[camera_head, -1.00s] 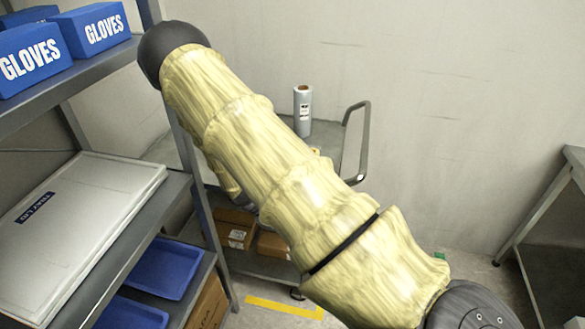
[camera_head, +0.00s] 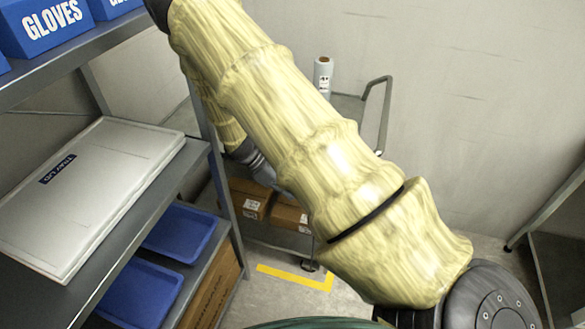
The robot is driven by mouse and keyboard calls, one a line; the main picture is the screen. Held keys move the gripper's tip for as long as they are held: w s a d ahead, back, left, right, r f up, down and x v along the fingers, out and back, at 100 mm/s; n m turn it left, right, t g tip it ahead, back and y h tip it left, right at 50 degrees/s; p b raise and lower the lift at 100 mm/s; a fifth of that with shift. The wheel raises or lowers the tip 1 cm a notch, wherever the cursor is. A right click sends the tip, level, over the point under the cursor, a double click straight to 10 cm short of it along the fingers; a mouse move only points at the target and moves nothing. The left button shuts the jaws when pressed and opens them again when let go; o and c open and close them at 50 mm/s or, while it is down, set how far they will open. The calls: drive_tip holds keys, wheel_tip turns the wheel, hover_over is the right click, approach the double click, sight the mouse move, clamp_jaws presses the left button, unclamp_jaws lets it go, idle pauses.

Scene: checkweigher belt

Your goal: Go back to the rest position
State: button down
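My arm, in a pale yellow sleeve, crosses the head view from the lower right to the upper left. It bends at the top left, and its far part hangs down behind the near part. A grey stretch of the far part shows low behind the sleeve. My gripper cannot be made out; it is hidden behind the arm or out of frame. Whether it holds anything does not show.
A grey shelf rack (camera_head: 110,248) at the left bears blue glove boxes (camera_head: 48,22), a tray lid (camera_head: 95,180) and blue trays (camera_head: 180,233). Behind my arm stands a cart (camera_head: 383,100) with a roll (camera_head: 323,75) and cartons (camera_head: 250,198). Yellow tape (camera_head: 290,276) marks the floor.

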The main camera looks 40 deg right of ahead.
drive_tip(key=shift+f, duration=0.1)
drive_tip(key=s+a+f+m+t+y, duration=0.2)
drive_tip(key=s+a+f, duration=0.55)
drive_tip(key=f, duration=0.25)
drive_tip(key=s+a+f+m+t+y, duration=0.1)
drive_tip(key=s+a+f+m+t, duration=0.1)
drive_tip(key=s+a, duration=0.4)
drive_tip(key=s+a+f+m+t+y, duration=0.2)
drive_tip(key=s+a+m, duration=0.3)
drive_tip(key=s, duration=0.8)
drive_tip(key=shift+s+a+f+t, duration=0.25)
drive_tip(key=shift+a+f+t, duration=0.35)
drive_tip(key=shift+f, duration=0.25)
drive_tip(key=shift+d+m, duration=0.1)
drive_tip(key=shift+m, duration=0.2)
